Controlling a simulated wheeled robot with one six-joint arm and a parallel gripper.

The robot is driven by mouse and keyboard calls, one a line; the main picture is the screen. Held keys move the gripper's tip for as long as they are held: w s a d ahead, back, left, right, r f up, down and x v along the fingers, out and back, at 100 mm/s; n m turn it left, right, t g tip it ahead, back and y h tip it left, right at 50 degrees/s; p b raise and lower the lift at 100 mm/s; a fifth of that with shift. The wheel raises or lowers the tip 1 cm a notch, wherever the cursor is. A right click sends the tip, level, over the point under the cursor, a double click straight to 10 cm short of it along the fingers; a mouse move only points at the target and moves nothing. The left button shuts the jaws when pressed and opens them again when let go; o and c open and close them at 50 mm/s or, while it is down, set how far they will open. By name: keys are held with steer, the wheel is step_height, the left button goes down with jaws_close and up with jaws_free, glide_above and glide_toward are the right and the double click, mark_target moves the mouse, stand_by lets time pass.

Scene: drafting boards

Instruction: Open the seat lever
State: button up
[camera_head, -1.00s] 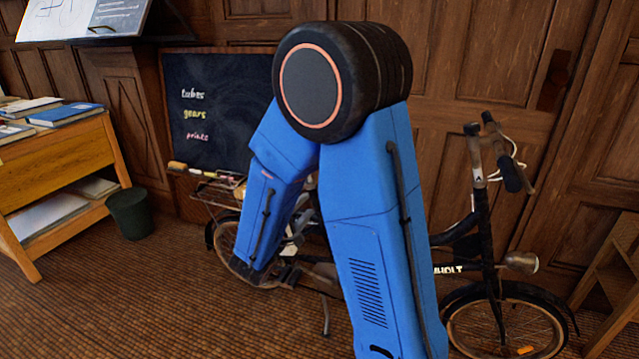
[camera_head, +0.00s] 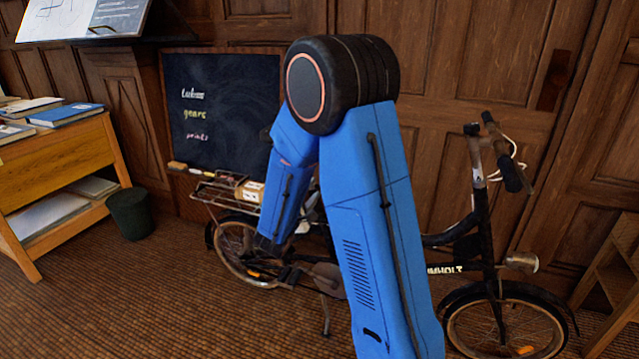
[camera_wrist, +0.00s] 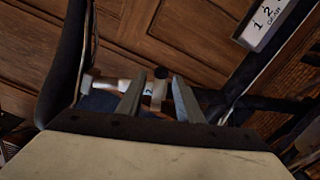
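The black bicycle (camera_head: 515,292) stands along the back wall in the head view. My blue arm hides its middle, including the seat area. In the wrist view, a short metallic lever (camera_wrist: 154,92) with a dark round tip stands at the end of a light metal clamp piece (camera_wrist: 106,84). My gripper (camera_wrist: 158,74) has its two grey fingers apart, one on each side of the lever. I see small gaps beside the lever and cannot tell whether either finger touches it. In the head view my gripper is hidden behind my forearm.
A dark tube (camera_wrist: 64,70) runs close on the left in the wrist view, and a white gear label (camera_wrist: 268,20) is at upper right. A parcel (camera_head: 250,192) sits on the rear rack. A chalkboard (camera_head: 222,105), bin (camera_head: 131,213) and wooden desk (camera_head: 60,152) stand left; floor there is clear.

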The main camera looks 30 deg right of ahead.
steer(key=x, duration=0.6)
steer(key=shift+w+d, duration=0.2)
steer(key=shift+d, duration=0.15)
jaws_close()
